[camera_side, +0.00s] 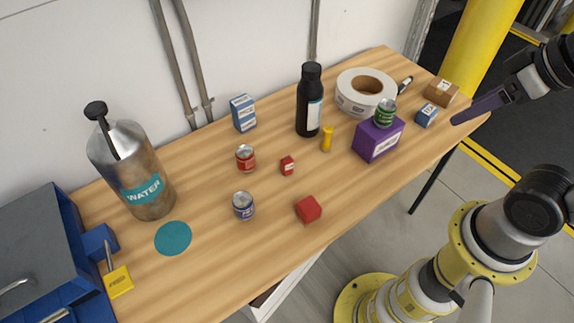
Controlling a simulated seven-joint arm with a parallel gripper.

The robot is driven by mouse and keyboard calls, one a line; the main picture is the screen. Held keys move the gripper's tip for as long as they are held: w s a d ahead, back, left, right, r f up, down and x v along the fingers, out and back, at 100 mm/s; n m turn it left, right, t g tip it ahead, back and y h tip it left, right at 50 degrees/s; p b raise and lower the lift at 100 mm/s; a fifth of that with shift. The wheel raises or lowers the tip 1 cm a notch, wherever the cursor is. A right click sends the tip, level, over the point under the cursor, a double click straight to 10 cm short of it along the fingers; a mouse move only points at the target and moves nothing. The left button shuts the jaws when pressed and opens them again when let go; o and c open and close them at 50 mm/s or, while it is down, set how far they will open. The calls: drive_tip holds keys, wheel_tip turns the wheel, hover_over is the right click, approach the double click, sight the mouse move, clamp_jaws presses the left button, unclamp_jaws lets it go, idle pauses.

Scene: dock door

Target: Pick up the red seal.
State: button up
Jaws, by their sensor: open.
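Two small red things lie on the wooden table. One is a plain red block (308,208) near the front edge. The other is a smaller red piece with a white label (287,165), behind it and a little left. I cannot tell from their looks which one is the red seal. My gripper (458,120) is at the right, over the table's right end, well apart from both. It is open, with nothing visible in it. Its fingers are seen from the side and overlap.
A red can (245,158) and a blue can (243,205) stand left of the red things. A yellow piece (327,139), a black bottle (310,101) and a purple box (378,140) with a green can (385,112) stand behind and right. Bare wood surrounds the red block.

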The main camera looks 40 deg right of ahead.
idle(0.3)
drive_tip(key=w+r+n, duration=0.3)
drive_tip(key=r+n, duration=0.1)
drive_tip(key=n+g, duration=0.6)
drive_tip(key=n, duration=0.6)
hover_over(287, 160)
wheel_tip(287, 160, down, 25)
wheel_tip(287, 160, down, 7)
drive_tip(key=shift+d, duration=0.1)
drive_tip(key=shift+f, duration=2.95)
